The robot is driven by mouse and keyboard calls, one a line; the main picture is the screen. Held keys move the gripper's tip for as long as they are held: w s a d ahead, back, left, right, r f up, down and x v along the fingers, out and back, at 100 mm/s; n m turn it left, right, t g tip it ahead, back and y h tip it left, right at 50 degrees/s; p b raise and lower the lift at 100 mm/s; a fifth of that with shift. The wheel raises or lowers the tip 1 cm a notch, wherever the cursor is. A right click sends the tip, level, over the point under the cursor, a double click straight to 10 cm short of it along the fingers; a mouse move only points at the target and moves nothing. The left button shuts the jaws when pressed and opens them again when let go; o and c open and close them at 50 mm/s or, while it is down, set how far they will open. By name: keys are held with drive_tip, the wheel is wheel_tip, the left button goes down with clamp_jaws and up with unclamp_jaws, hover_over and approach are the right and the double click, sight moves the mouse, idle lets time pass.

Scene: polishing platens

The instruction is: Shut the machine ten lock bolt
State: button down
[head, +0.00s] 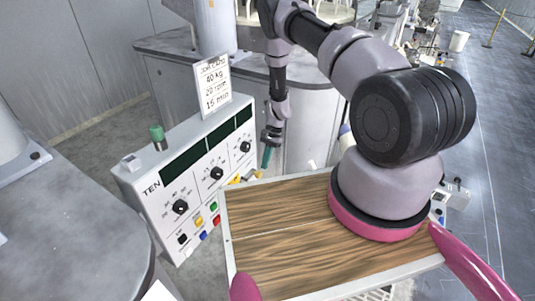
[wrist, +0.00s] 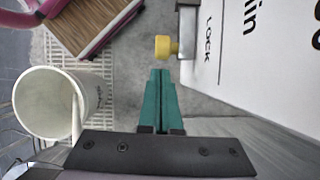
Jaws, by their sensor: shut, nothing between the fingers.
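The machine TEN control box (head: 160,215) stands at the left in the head view, with dials, colored buttons and dark displays. In the wrist view the lock bolt's yellow knob (wrist: 163,47) sticks out from a grey bracket (wrist: 187,30) at the edge of the white panel (wrist: 225,70), beside the printed word LOCK. My gripper (wrist: 161,73) has teal fingers, shut and empty, with the tips just short of the knob and apart from it in the picture. In the head view my gripper (head: 266,158) points down at the box's right end; small yellow parts (head: 258,174) show near it, partly hard to tell apart.
A wood-topped tray (head: 280,235) of my own base fills the front. A white bucket (wrist: 52,103) stands at the left in the wrist view. A grey round table (head: 70,230) is at the left. A job card (head: 213,85) stands on the box. Grey machinery (head: 310,115) stands behind.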

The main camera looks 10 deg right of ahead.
sight(258, 174)
drive_tip(key=shift+x, duration=0.75)
drive_tip(key=shift+s+a, duration=1.7)
drive_tip(key=shift+s, duration=0.05)
drive_tip(key=shift+r, duration=0.1)
